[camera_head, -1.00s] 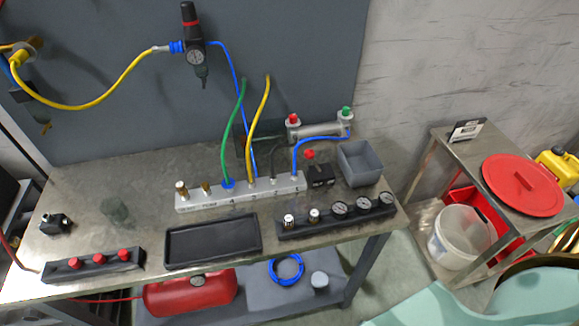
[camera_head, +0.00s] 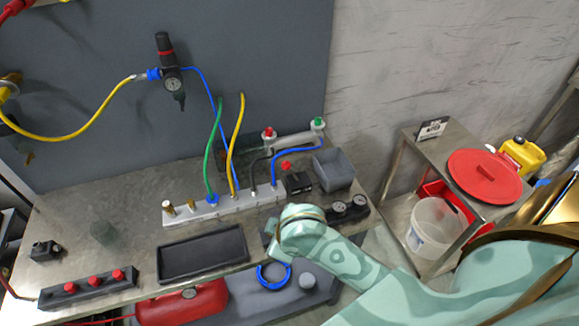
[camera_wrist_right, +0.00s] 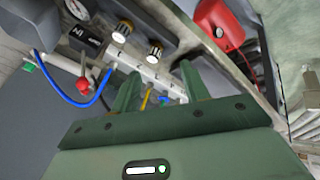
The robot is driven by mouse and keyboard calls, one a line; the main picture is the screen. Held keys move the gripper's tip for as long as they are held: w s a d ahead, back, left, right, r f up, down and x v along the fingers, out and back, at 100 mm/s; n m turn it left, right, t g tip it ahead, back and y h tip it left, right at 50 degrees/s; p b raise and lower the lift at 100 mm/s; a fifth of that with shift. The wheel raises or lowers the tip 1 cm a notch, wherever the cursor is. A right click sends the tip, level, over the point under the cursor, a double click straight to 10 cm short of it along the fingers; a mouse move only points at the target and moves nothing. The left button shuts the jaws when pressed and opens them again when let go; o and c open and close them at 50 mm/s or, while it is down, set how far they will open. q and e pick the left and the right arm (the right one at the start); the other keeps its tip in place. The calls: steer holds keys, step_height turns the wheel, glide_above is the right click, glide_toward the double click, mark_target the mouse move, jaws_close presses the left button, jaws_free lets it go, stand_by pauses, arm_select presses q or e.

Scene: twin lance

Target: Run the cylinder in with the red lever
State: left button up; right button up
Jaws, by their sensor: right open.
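The red lever (camera_head: 287,165) is a red knob on a small black valve (camera_head: 300,181) behind the gauge strip. In the right wrist view the red knob (camera_wrist_right: 82,84) shows at the left, clear of my fingers. The grey cylinder (camera_head: 295,139) lies behind it by the wall, with a red fitting at one end and a green one at the other. My right arm reaches in over the table's front edge, and its hand is mostly hidden in the head view. My right gripper (camera_wrist_right: 157,85) has its two green fingers apart, with nothing gripped. My left gripper is not in view.
The valve manifold (camera_head: 205,213) with hoses runs along the table. A grey bin (camera_head: 333,170) stands right of the valve. The gauge strip (camera_head: 350,215) is partly covered by my arm. A black tray (camera_head: 203,254) and a red button box (camera_head: 88,288) lie at the front.

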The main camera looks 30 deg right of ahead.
steer(key=w+a+r, duration=0.2)
steer(key=w, duration=0.2)
steer(key=m+g+h, duration=0.3)
steer(key=g, duration=0.2)
glide_toward(290, 169)
steer(key=b+x, duration=0.6)
steer(key=x, duration=0.1)
steer(key=b+x, duration=0.3)
steer(key=x, duration=0.1)
steer(key=shift+w, duration=0.35)
